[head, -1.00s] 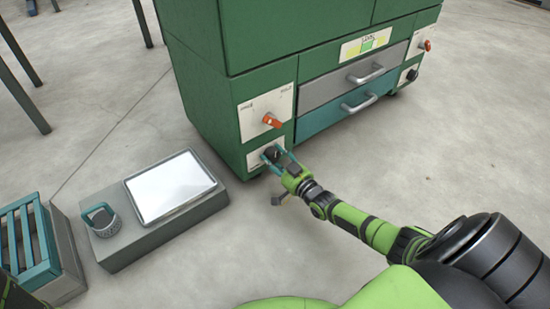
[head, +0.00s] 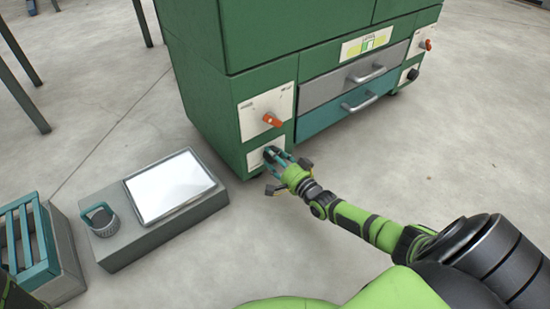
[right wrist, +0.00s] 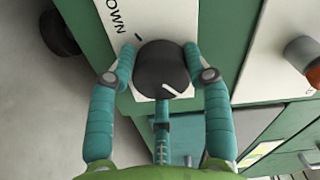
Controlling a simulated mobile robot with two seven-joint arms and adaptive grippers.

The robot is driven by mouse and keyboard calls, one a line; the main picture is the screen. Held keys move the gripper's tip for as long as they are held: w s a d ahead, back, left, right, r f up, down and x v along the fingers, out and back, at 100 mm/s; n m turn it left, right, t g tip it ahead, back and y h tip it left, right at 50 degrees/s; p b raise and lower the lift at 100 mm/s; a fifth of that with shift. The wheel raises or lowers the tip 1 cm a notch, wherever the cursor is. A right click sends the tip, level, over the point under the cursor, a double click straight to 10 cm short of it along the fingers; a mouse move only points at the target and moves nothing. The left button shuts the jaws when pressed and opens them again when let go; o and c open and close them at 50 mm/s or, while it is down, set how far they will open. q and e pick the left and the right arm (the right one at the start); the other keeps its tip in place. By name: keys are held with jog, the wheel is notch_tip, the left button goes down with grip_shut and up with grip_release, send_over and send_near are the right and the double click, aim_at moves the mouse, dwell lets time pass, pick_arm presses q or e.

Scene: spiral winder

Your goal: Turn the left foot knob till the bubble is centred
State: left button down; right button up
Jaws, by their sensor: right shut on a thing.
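The left foot knob (right wrist: 162,68) is a dark round knob with a white pointer line, on a white plate low on the green cabinet's left side. In the right wrist view the line points to the lower right. My right gripper (head: 275,157) is shut on this knob, with a teal finger on each side of it. The knob is mostly hidden by the fingers in the head view. The level window (head: 366,43) is in the white plate above the drawers. It shows pale and green parts, too small to tell where the bubble sits. My left gripper is not in view.
An orange handle (head: 272,120) sticks out just above the knob, and another (head: 428,44) is at the right. A second dark knob (head: 412,74) is low on the right. A grey box with a white panel (head: 170,187) stands on the floor at left.

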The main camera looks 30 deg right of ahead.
jog(key=m, duration=0.2)
jog(key=a+m, duration=0.1)
jog(key=shift+f+m+b, duration=0.1)
jog(key=shift+m+b, duration=0.2)
jog(key=shift+m, duration=0.1)
dwell(0.5)
jog(key=o, duration=1.1)
jog(key=shift+o, duration=0.2)
jog(key=shift+d, duration=0.15)
jog(key=shift+s, duration=0.1)
jog(key=shift+s, duration=0.2)
jog(key=s, duration=1.1)
jog(key=shift+s+d, duration=0.2)
jog(key=shift+d, duration=0.25)
